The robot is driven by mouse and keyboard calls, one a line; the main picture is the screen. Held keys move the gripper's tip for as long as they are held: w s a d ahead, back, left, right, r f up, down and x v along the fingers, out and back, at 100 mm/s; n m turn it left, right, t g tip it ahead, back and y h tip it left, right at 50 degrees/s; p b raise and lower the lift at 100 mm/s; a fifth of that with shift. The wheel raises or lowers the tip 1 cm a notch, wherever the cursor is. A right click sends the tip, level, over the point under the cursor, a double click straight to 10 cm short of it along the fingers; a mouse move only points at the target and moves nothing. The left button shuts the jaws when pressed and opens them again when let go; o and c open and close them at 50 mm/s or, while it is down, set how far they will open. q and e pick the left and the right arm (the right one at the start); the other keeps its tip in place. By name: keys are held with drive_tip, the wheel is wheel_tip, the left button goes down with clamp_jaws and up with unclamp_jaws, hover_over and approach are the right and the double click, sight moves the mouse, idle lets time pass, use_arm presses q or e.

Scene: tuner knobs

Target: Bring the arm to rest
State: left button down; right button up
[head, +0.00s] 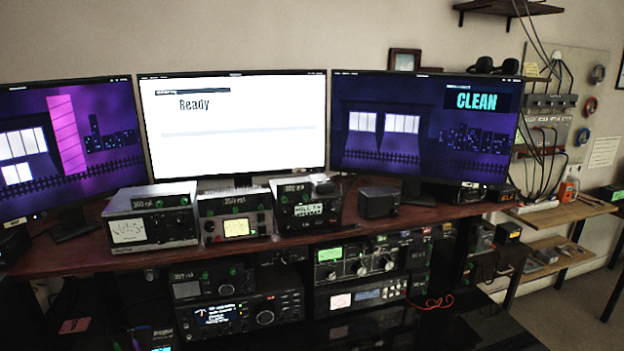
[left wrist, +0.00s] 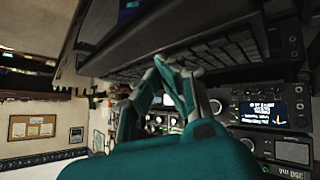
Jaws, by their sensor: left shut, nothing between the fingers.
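My left gripper (left wrist: 168,62) shows in the left wrist view, with teal finger housings and grey links. Its fingertips meet, with nothing between them. Behind the fingertips is a dark keyboard-like row of keys (left wrist: 215,52); I cannot tell whether they touch. A radio with a blue-white display (left wrist: 263,113) is to the right of the fingers. In the head view, the lower radio (head: 240,315) with its lit display and large knob, and the tuner (head: 357,262) with a green display and round knobs, stand below the desk top. I make out neither gripper in the head view.
Several small meter boxes stand on the wooden desk (head: 408,217) below the monitors. The white middle monitor (head: 235,125) reads "Ready"; the right monitor (head: 425,130) reads "CLEAN". A dark lower surface is in front of the radios. Wooden shelves (head: 560,215) stick out at right.

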use_arm(q)
drive_tip(key=s+a+r+g+y, duration=0.2)
drive_tip(key=s+a+g, duration=0.15)
drive_tip(key=s, duration=0.45)
drive_tip(key=s+a+r+g+y, duration=0.25)
drive_tip(key=s+a, duration=0.25)
drive_tip(key=s, duration=0.4)
wheel_tip(320, 180, down, 27)
drive_tip(key=s, duration=0.2)
drive_tip(key=s+a+f+g, duration=0.1)
drive_tip(key=s+a+f, duration=0.1)
drive_tip(key=s+f, duration=1.4)
drive_tip(key=shift+s+a+g+y, duration=0.15)
drive_tip(key=shift+a+g+y, duration=0.15)
drive_tip(key=shift+a+y, duration=0.1)
